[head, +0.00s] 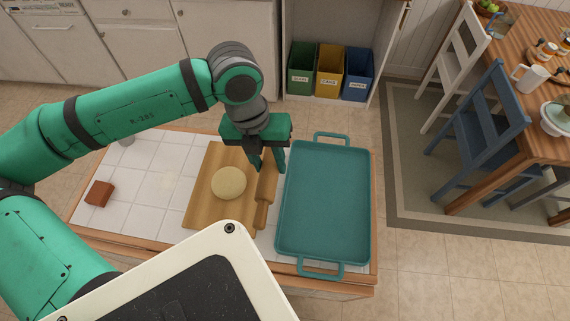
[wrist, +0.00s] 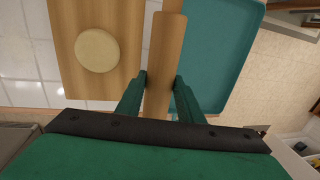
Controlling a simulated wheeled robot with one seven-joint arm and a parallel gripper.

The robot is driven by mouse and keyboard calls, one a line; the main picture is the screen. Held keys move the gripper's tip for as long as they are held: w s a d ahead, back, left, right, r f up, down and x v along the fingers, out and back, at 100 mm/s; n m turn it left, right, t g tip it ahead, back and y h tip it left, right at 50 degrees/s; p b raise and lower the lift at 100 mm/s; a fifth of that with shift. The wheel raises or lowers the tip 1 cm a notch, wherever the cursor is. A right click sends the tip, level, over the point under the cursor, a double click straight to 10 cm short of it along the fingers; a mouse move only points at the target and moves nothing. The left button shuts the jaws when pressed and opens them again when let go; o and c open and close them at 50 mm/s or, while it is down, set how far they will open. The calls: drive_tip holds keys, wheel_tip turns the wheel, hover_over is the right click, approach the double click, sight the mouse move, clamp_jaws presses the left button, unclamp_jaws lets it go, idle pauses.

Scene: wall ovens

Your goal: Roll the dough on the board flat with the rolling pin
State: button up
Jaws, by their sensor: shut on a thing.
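The dough (head: 229,183) is a pale, thick round on the wooden board (head: 203,207); in the wrist view the dough (wrist: 98,51) is left of my gripper. The rolling pin (head: 262,212) lies lengthwise along the board's right edge, beside the dough and apart from it. My gripper (head: 267,168) points down over the far part of the pin. In the wrist view my gripper (wrist: 161,78) has its fingers on either side of the pin (wrist: 164,60), shut on it. I cannot tell whether the pin is lifted off the board. Part of the pin is hidden by the fingers.
A teal tray (head: 325,206) with handles lies close to the right of the board and pin. A reddish-brown block (head: 99,193) is at the left of the white tiled counter (head: 140,186). Bins, chairs and a dining table stand beyond.

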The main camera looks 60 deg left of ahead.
drive_tip(key=s+a+f, duration=0.2)
drive_tip(key=s+a, duration=0.6)
drive_tip(key=s, duration=0.1)
drive_tip(key=shift+s+a+f, duration=0.1)
drive_tip(key=shift+a+f, duration=0.05)
drive_tip(key=shift+f, duration=1.5)
drive_tip(key=shift+s+a+f, duration=0.1)
drive_tip(key=shift+f, duration=1.55)
